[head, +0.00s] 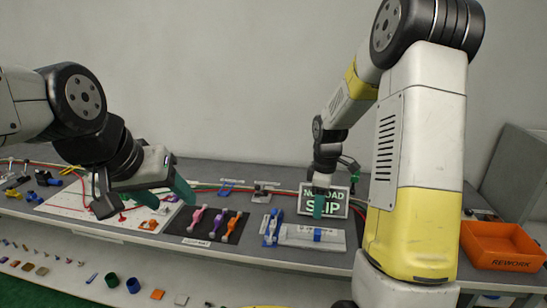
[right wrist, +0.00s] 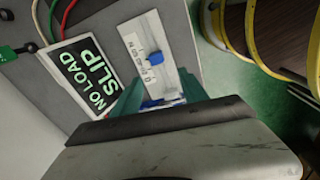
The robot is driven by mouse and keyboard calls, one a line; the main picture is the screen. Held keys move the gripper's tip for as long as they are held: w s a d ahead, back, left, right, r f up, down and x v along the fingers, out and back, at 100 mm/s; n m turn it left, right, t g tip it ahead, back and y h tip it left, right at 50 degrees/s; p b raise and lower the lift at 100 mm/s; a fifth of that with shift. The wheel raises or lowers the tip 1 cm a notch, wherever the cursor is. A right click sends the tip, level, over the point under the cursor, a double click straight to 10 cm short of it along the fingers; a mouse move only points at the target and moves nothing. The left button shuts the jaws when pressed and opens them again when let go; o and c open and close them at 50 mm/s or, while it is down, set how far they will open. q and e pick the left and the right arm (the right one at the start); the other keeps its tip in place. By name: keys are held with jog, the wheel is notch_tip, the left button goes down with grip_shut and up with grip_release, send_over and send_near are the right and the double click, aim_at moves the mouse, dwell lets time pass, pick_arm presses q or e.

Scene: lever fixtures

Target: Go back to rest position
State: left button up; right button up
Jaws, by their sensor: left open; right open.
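My left gripper (head: 178,190) is open, with teal fingers, above the left part of the bench near the white board. My right gripper (head: 320,206) hangs down in front of the "NO LOAD SLIP" sign (head: 338,204), above a grey plate fixture (head: 300,237) with a blue part (head: 316,235). In the right wrist view its teal fingers (right wrist: 158,97) are apart, with the blue knob (right wrist: 155,58) of the plate fixture beyond them. Whether the fingers touch the fixture cannot be told.
A black mat (head: 196,238) holds purple, pink and orange clamps. A white board (head: 62,203) with red wires lies left. An orange "REWORK" bin (head: 500,245) stands right. Small parts sit on a lower shelf (head: 55,248). A blue clamp (head: 272,227) stands beside the plate fixture.

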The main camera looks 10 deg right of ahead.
jog(key=s+a+r+m+t, duration=0.3)
jog(key=s+r+m, duration=0.4)
jog(key=r, duration=0.7)
jog(key=s+a+r+m+t+y, duration=0.1)
jog(key=s+r+m, duration=0.1)
jog(key=s, duration=0.5)
jog(key=s+a+r+m+t+y, duration=0.1)
jog(key=s+a+r+m, duration=0.1)
jog(key=s, duration=0.5)
notch_tip(320, 180, up, 2)
jog(key=shift+s+a+m+t, duration=0.2)
jog(key=shift+a+m+t, duration=0.1)
jog(key=shift+m, duration=0.5)
